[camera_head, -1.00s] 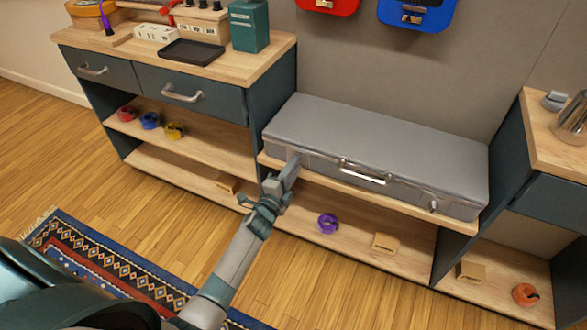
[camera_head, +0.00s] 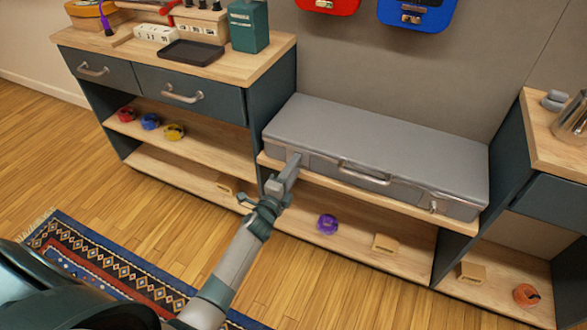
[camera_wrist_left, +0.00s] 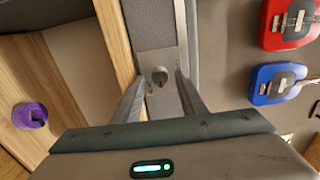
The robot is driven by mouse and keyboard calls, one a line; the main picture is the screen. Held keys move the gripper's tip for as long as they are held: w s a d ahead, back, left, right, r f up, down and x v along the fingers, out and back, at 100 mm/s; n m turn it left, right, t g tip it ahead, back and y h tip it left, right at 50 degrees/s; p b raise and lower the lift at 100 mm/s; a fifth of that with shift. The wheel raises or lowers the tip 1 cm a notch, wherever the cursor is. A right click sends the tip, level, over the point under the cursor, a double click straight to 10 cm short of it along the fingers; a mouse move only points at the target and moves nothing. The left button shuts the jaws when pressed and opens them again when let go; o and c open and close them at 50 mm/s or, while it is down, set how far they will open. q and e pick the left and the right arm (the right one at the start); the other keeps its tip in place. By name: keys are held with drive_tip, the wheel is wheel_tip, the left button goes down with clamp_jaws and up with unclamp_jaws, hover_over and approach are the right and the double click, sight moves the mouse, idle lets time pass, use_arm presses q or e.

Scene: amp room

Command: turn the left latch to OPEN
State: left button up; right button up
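The grey case (camera_head: 385,142) lies shut on the shelf ledge, with a handle (camera_head: 364,174) in the middle of its front. In the wrist view the fingers of my left gripper (camera_wrist_left: 161,82) are apart, one on each side of the latch, with gaps visible. The right latch (camera_head: 433,208) is uncovered. My right gripper is not in view.
The drawer cabinet (camera_head: 185,95) stands left of the case and another cabinet (camera_head: 545,190) stands right of it. The lower shelf holds a purple roll (camera_head: 327,224) and a wooden block (camera_head: 385,243). A red case (camera_head: 331,4) and a blue case (camera_head: 416,12) are on the wall.

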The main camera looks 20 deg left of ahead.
use_arm(q)
drive_tip(key=s, duration=1.7)
drive_tip(key=shift+s+p, duration=0.2)
drive_tip(key=shift+p, duration=0.1)
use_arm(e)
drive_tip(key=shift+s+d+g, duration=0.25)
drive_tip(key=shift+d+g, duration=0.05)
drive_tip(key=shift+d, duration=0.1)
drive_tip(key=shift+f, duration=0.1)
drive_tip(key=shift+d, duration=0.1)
